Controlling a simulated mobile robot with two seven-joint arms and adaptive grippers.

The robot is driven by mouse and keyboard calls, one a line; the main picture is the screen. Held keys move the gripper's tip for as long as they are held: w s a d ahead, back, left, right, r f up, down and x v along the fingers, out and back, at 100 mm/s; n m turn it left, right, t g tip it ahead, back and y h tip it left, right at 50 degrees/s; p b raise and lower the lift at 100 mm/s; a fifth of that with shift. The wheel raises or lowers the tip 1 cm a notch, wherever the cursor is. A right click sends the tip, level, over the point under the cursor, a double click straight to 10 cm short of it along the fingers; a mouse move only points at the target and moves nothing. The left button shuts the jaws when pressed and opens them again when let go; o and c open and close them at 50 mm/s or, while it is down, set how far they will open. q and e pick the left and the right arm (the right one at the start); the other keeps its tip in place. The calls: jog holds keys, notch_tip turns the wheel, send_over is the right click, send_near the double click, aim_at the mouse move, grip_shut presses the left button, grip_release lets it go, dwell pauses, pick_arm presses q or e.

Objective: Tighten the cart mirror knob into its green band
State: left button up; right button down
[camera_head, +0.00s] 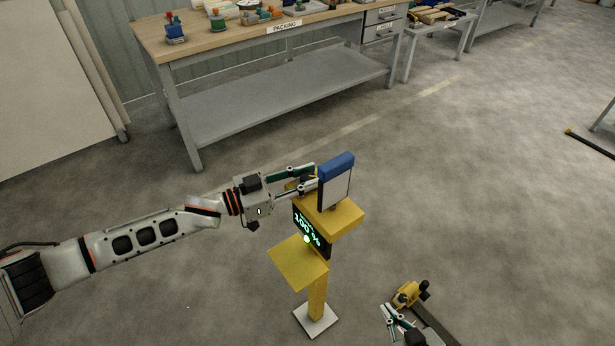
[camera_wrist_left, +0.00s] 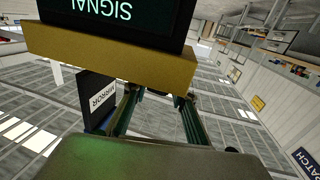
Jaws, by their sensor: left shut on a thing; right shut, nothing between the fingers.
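A yellow stand (camera_head: 345,218) rises from a white floor plate and carries a blue-topped mirror (camera_head: 336,185). A dark display (camera_head: 311,230) under its top reads 100 % in green. The left wrist view shows the stand's yellow ledge (camera_wrist_left: 110,52), an upside-down SIGNAL screen (camera_wrist_left: 120,15) and a dark MIRROR panel (camera_wrist_left: 100,95). My left gripper (camera_head: 314,179) is shut at the mirror's left side, its fingers near the ledge. The knob and its green band cannot be made out, being hidden by the fingers and mirror. My right gripper (camera_head: 393,312) is shut and empty at the lower right.
A yellow and black thing (camera_head: 406,294) is beside my right gripper. The packing bench (camera_head: 290,92) with small items stands at the back. A lower yellow shelf (camera_head: 298,264) juts from the stand. The floor around the stand is mostly clear.

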pick_arm(q)
jog(key=shift+m+g+h+b, duration=0.45)
jog(key=shift+m+g, duration=0.25)
jog(key=shift+g, duration=0.4)
jog(key=o, duration=1.1)
jog(key=shift+a, duration=0.1)
jog(key=v, duration=1.1)
jog(key=shift+s+a, duration=0.15)
jog(key=shift+a, duration=0.25)
jog(key=shift+a, duration=0.15)
